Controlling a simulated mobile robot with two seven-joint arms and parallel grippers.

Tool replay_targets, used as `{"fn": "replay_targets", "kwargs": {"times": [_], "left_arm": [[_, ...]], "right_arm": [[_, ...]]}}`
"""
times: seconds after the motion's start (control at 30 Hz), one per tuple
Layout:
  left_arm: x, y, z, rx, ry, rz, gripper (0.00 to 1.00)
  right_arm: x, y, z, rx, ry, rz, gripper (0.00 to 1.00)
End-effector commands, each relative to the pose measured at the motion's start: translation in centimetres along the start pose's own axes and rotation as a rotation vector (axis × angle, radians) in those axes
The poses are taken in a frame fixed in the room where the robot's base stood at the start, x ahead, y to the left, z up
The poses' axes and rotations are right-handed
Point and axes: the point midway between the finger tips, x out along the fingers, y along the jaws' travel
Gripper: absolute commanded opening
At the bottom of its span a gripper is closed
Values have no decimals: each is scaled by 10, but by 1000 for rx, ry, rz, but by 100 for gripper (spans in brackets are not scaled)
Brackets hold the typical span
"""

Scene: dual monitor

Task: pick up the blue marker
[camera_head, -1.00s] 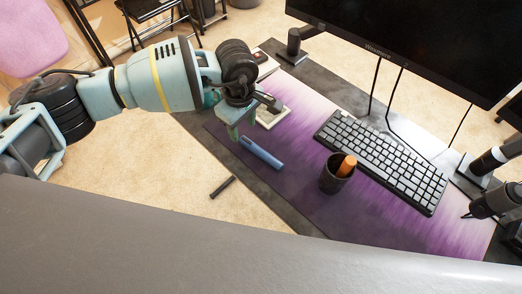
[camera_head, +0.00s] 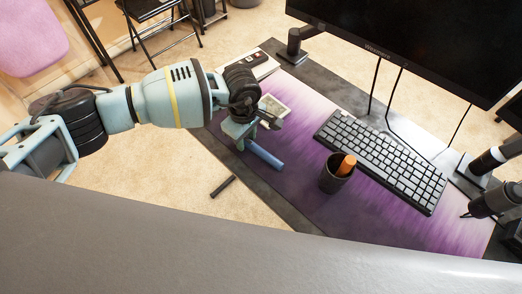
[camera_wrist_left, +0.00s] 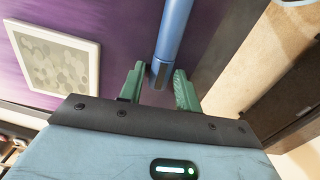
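The blue marker (camera_head: 265,155) lies on the purple desk mat (camera_head: 300,190), near its left part. In the left wrist view the marker (camera_wrist_left: 172,40) runs down from the top edge, and its near end sits between the fingertips. My left gripper (camera_head: 242,143) is at the marker's near end, with its fingers (camera_wrist_left: 160,92) open on either side of it. Gaps show between the marker and the fingers, so it does not look gripped. My right gripper is not clearly visible; a dark part at the right edge cannot be identified.
A dark cup (camera_head: 335,178) with an orange item (camera_head: 346,165) stands right of the marker. A keyboard (camera_head: 385,160) lies under the monitor (camera_head: 410,45). A framed picture (camera_wrist_left: 55,58) lies beside the left gripper. A dark stick (camera_head: 222,186) lies lower left, near the desk edge.

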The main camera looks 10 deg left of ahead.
Motion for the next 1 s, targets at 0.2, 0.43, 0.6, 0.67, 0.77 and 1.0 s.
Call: {"fn": "replay_targets", "kwargs": {"times": [0.2, 0.43, 0.6, 0.67, 0.77, 1.0], "left_arm": [[0, 0, 0, 0, 0, 0, 4], [-1, 0, 0, 0, 0, 0, 0], [-5, 0, 0, 0, 0, 1, 0], [-8, 0, 0, 0, 0, 1, 0], [-18, 1, 0, 1, 0, 3, 0], [-38, -18, 12, 5, 0, -1, 0]], "right_arm": [[0, 0, 0, 0, -1, 0, 45], [0, 0, 0, 0, -2, 0, 45], [0, 0, 1, 0, -2, 0, 45], [0, 0, 1, 0, -3, 0, 45], [1, 0, 2, 0, -4, 0, 45], [0, 0, 1, 0, -3, 0, 45]]}}
